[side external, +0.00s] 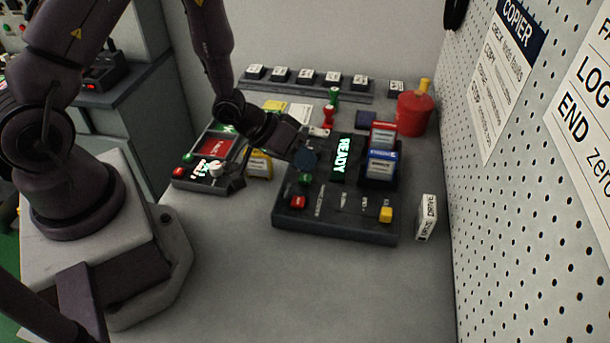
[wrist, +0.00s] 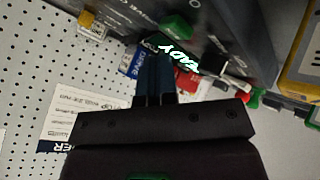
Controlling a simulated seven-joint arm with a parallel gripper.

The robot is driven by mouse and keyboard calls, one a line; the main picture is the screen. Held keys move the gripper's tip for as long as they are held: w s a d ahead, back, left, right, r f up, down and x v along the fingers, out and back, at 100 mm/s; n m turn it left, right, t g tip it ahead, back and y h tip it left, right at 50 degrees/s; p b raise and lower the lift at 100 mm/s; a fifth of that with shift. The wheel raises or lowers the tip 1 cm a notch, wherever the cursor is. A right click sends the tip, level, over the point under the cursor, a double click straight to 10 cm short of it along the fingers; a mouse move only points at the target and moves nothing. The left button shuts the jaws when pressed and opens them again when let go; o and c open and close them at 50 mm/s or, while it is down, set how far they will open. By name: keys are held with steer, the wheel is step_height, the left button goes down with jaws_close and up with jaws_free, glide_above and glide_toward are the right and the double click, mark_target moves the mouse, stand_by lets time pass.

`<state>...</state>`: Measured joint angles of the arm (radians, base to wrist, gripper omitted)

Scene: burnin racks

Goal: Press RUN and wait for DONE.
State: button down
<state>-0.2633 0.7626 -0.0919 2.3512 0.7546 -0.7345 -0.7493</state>
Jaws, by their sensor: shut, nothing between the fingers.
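A dark copier unit (side external: 335,228) stands on the table, its lit display (side external: 342,157) reading READY in green. The display also shows in the wrist view (wrist: 180,55), partly covered. The unit has a green button (side external: 304,179), a red button (side external: 298,201) and a yellow button (side external: 386,214); I cannot read which is RUN. The green button shows in the wrist view (wrist: 177,28) beyond my fingertips. My gripper (side external: 304,160) is shut and empty, just above the green button's end of the unit. I see no clear contact.
Red and blue drives (side external: 382,152) stand in the unit's right side. A white drive (side external: 427,217) stands right of it. A second console (side external: 207,165) with a red screen and a yellow item (side external: 259,165) lie left. A red canister (side external: 413,114) is behind. The front table is clear.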

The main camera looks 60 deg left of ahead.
mark_target(303, 175)
steer(key=shift+f, duration=0.1)
steer(key=shift+f, duration=0.3)
steer(key=shift+f, duration=0.45)
stand_by(0.8)
stand_by(0.3)
steer(key=shift+r, duration=0.85)
steer(key=shift+r, duration=2.55)
